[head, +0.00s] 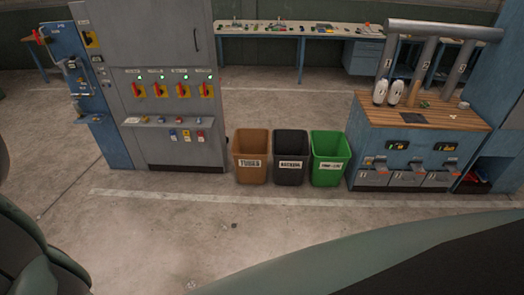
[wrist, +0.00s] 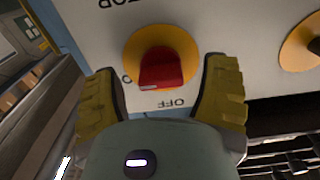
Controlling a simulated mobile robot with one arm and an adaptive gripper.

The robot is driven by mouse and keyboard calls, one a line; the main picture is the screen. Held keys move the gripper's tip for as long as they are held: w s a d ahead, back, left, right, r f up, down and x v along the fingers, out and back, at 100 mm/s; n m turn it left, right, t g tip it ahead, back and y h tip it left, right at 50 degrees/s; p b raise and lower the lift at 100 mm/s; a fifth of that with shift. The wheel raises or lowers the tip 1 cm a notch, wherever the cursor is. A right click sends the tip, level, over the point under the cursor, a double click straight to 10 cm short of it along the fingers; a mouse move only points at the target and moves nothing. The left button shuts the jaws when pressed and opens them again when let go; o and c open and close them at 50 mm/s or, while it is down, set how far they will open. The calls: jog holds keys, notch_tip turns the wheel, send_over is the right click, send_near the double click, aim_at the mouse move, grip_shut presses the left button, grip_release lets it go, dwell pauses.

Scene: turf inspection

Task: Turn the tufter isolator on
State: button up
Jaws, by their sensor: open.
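In the wrist view a red rotary handle (wrist: 160,70) sits on a round yellow plate (wrist: 184,42) on a pale panel. Upside-down lettering reads OFF on one side and ends in TOR on the other. My gripper (wrist: 162,74) is open, one yellow finger on each side of the handle, with gaps visible. In the head view a grey cabinet (head: 165,50) carries a row of several red-and-yellow switches (head: 184,90) with green lamps above. Their labels are too small to read, so I cannot tell which is the tufter isolator. My gripper is not visible there.
A second yellow plate (wrist: 298,45) with a dark knob is right of the handle in the wrist view. A blue panel (head: 66,95) stands left of the cabinet. Brown (head: 251,172), black (head: 290,174) and green (head: 328,174) bins stand right. Floor in front is clear.

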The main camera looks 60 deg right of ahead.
jog(key=v, duration=1.1)
jog(key=shift+s, duration=0.25)
jog(key=shift+d, duration=0.15)
